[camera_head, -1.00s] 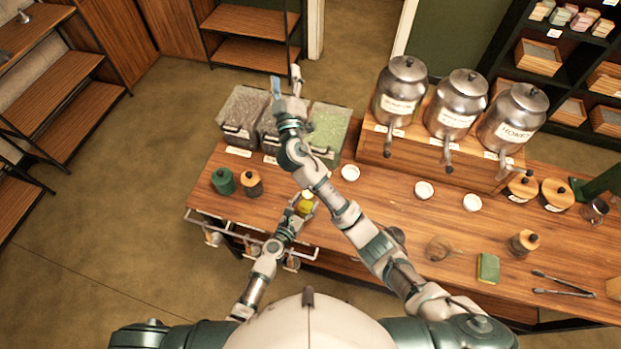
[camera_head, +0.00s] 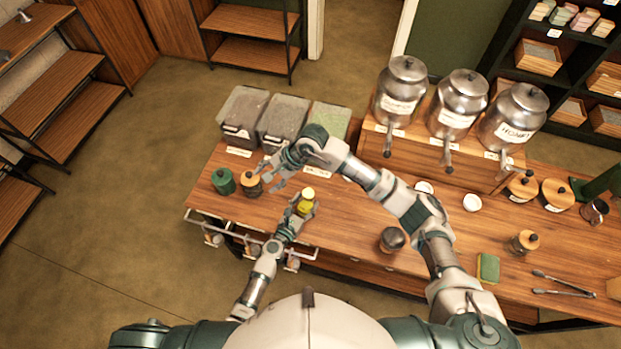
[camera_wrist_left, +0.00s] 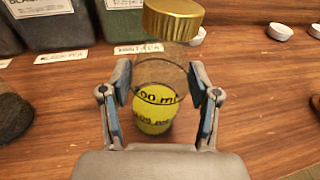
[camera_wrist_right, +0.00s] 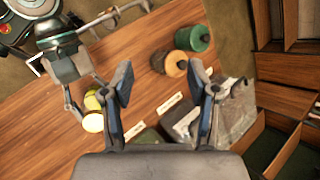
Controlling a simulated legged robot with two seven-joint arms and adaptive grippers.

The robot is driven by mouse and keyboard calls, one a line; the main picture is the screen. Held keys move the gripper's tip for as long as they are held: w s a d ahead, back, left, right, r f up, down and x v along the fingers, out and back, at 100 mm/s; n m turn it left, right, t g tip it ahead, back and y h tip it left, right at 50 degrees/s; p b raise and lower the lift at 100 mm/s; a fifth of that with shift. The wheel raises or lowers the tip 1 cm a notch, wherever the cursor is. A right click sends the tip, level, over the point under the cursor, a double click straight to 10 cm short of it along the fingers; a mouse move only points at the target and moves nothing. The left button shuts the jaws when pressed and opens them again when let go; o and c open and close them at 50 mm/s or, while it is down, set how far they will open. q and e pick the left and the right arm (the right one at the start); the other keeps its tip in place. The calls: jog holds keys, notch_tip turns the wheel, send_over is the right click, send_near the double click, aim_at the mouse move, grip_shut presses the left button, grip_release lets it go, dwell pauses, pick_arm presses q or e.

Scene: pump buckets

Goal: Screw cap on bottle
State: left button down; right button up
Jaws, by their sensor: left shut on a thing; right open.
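In the head view the bottle (camera_head: 303,208) and cap (camera_head: 309,193) are at the counter's front left, in my left gripper (camera_head: 302,205). My right gripper (camera_head: 266,178) is open and empty, above the counter, left of and behind the bottle. In the right wrist view the cap (camera_wrist_right: 93,122) lies left of the right fingers.
A green jar (camera_head: 223,181) and a wood-lidded jar (camera_head: 251,183) stand close to my right gripper. Several clear bins (camera_head: 240,115) line the back left. Metal dispensers (camera_head: 457,100) stand on a wooden riser. A white rail (camera_head: 215,226) runs along the front edge.

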aim_at(308, 193)
pick_arm(q)
jog(key=shift+f, duration=0.1)
pick_arm(e)
jog(key=d+f+n+h, duration=0.1)
jog(key=d+h, duration=0.1)
jog(key=d, duration=0.2)
jog(key=w+d+f+n+h, duration=0.1)
jog(key=d+h, duration=0.1)
jog(key=d, duration=0.2)
jog(key=d+f+n+h, duration=0.1)
jog(key=d+n+h, duration=0.1)
jog(key=d, duration=0.2)
jog(key=shift+w+d+f, duration=0.15)
jog(key=shift+w+f, duration=0.05)
jog(key=shift+f, duration=0.2)
jog(key=shift+f, duration=0.1)
jog(key=shift+w+a+f, duration=0.1)
jog(key=shift+a+f, duration=0.05)
jog(key=shift+f, duration=1.15)
jog(key=shift+s+a+f, duration=0.1)
jog(key=shift+a+f, duration=0.05)
jog(key=shift+f, duration=1.15)
jog(key=shift+w+a+f, duration=0.1)
jog(key=shift+a+f, duration=0.05)
jog(key=shift+f, duration=1.15)
jog(key=shift+c, duration=0.2)
